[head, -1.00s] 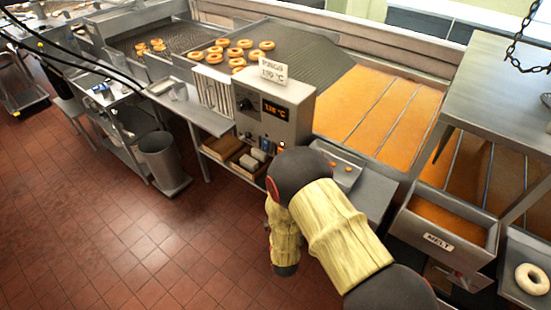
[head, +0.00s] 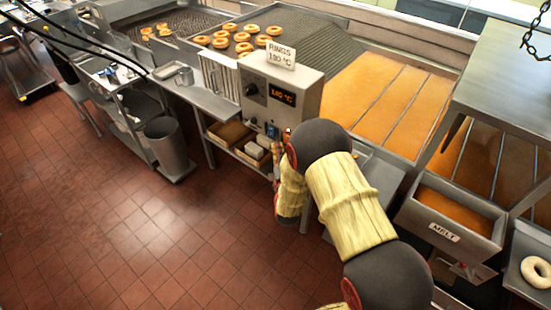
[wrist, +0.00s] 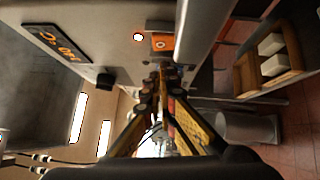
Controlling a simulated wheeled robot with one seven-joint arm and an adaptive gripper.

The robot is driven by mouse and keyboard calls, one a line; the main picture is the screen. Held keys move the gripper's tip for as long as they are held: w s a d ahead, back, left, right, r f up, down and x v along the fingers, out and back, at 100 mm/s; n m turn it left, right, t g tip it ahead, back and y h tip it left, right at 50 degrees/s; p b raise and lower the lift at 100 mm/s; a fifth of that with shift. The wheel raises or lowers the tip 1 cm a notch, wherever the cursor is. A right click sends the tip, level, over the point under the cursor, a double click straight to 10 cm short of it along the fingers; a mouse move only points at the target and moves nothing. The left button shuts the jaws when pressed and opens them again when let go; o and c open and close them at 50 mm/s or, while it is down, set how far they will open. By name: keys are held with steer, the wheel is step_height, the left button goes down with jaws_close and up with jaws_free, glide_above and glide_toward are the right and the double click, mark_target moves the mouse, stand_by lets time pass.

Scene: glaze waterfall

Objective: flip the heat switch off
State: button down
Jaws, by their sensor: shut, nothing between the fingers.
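The grey control box (head: 290,98) stands at the front of the fryer, with a black knob (head: 250,90) and an orange-lit temperature display (head: 282,95). A small blue-marked fitting (head: 272,130) sits low on its front. In the wrist view the panel lies sideways, with the display (wrist: 58,42), the knob (wrist: 105,80), a glowing lamp (wrist: 138,37) and an orange-marked switch plate (wrist: 161,43), perhaps the heat switch. My gripper (wrist: 165,72) is shut and empty, its tips appearing just below that plate; contact cannot be told.
A shelf with boxes (head: 230,132) is under the control box. A grey bin (head: 166,145) and a cart stand left. Fried rings (head: 243,47) lie on the fryer behind, beside a sign (head: 282,54). The melt tray (head: 450,215) is at right.

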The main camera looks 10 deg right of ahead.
steer(key=shift+w+d+r, duration=0.15)
steer(key=shift+w+d, duration=0.5)
steer(key=shift+d, duration=0.15)
steer(key=shift+w+d+r+b, duration=0.2)
steer(key=shift+w+d+b, duration=0.1)
steer(key=shift+b, duration=0.1)
steer(key=shift+a, duration=0.1)
